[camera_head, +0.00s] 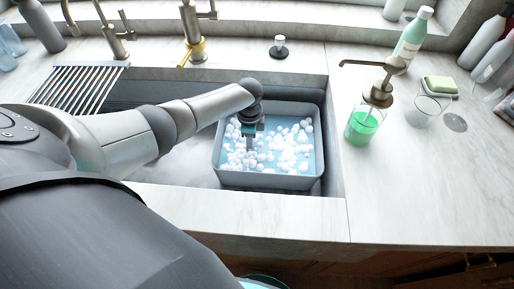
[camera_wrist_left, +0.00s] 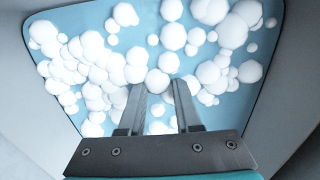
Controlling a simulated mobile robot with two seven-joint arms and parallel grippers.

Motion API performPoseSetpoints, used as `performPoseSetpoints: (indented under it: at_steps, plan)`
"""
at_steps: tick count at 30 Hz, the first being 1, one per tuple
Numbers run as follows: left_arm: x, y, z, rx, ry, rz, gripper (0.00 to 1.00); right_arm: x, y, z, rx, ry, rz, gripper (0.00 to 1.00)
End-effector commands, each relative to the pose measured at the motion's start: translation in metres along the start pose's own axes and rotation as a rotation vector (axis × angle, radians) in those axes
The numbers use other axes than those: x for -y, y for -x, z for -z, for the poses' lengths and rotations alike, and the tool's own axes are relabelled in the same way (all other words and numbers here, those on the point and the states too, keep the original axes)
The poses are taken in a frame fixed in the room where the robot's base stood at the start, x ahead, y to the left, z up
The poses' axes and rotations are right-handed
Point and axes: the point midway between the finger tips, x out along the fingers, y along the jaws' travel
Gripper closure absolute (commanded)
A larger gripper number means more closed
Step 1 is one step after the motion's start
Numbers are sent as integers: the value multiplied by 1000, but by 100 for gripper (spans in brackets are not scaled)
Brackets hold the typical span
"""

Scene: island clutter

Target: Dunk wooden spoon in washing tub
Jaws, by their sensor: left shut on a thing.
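The grey washing tub (camera_head: 268,181) sits in the right part of the sink, holding blue water and white foam balls. It also fills the left wrist view, with its wall (camera_wrist_left: 290,90) at the right. My left gripper (camera_head: 250,146) reaches down into the tub from above, toward its left half. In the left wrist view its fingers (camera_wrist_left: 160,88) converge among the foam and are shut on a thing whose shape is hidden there. The wooden spoon cannot be made out in either view. My right gripper is not in view.
A soap dispenser with green liquid (camera_head: 362,127), a clear glass (camera_head: 423,112) and a green sponge (camera_head: 440,85) stand on the right counter. A drying rack (camera_head: 78,88) lies at the left. Faucets (camera_head: 194,45) rise behind the sink. The front counter (camera_head: 270,214) is clear.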

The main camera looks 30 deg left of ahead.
Motion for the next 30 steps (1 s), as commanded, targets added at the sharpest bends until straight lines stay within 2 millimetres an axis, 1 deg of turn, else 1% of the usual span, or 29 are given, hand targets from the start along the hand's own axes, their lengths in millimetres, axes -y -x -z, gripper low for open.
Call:
performPoseSetpoints:
  at_steps: [5, 17, 30]
  plan:
    - [0, 0, 1, 1, 0, 0, 100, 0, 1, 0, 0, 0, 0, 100]
    - [-10, 0, 22, 0, 0, -1, 100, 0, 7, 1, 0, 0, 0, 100]
    - [-10, 0, 21, 0, 0, 0, 100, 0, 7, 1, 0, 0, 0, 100]
